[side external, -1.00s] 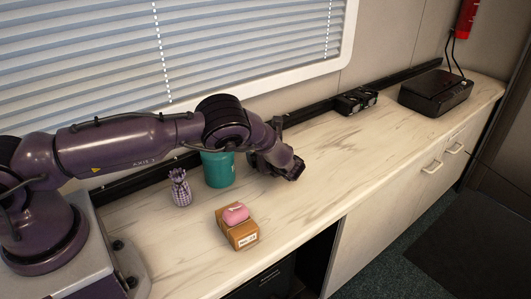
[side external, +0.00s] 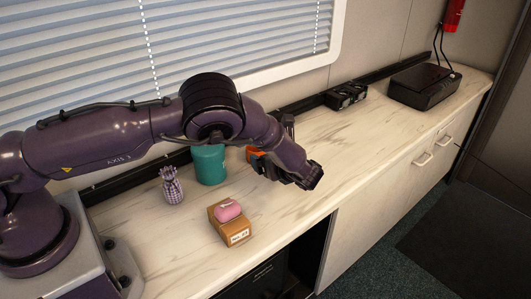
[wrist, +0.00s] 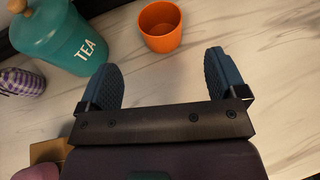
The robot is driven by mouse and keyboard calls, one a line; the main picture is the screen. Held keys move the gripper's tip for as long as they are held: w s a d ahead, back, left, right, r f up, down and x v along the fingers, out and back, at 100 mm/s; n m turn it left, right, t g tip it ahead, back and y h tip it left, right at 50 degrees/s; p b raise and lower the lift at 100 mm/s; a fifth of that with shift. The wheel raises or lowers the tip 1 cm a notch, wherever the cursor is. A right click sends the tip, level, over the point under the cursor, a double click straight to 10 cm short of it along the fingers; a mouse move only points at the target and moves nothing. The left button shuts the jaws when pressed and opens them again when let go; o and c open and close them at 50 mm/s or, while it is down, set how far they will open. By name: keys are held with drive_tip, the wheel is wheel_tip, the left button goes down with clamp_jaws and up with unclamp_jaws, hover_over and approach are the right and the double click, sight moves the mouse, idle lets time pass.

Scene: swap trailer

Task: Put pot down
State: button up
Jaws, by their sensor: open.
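The small orange pot (wrist: 161,27) stands upright on the counter, ahead of my gripper in the wrist view. In the side view only a piece of the orange pot (side external: 254,153) shows behind my wrist. My gripper (wrist: 163,78) is open, with its two blue ridged fingers apart and only bare counter between them. The pot is apart from the fingertips, beyond them. In the side view my gripper's fingers are largely hidden by the wrist.
A teal TEA canister (side external: 210,164) and a purple checked pineapple ornament (side external: 171,186) stand left of the pot. A cardboard box (side external: 231,228) bears a pink object (side external: 228,210). Black devices (side external: 346,95) and a black printer-like box (side external: 424,85) sit farther back. The counter (side external: 330,150) between is clear.

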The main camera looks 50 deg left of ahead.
drive_tip(key=shift+s+d+r, duration=0.1)
drive_tip(key=shift+d+r, duration=0.05)
drive_tip(key=shift+d, duration=0.25)
drive_tip(key=s+a+r+n+g+h, duration=0.1)
drive_tip(key=s+r+n+h, duration=0.4)
drive_tip(key=r, duration=0.6)
drive_tip(key=s+a+r+n+g+h, duration=0.1)
drive_tip(key=s+r+n+h, duration=0.2)
drive_tip(key=s+r+n, duration=0.55)
drive_tip(key=s+d+r+n+t+h, duration=0.2)
drive_tip(key=s+r+n, duration=0.1)
drive_tip(key=s, duration=0.5)
drive_tip(key=s+d+r+n+t+h, duration=0.2)
drive_tip(key=s+r, duration=0.4)
drive_tip(key=s, duration=0.3)
drive_tip(key=shift+d+r+n+t+h, duration=0.15)
drive_tip(key=shift+r+n+t+h, duration=0.25)
drive_tip(key=shift+n, duration=0.55)
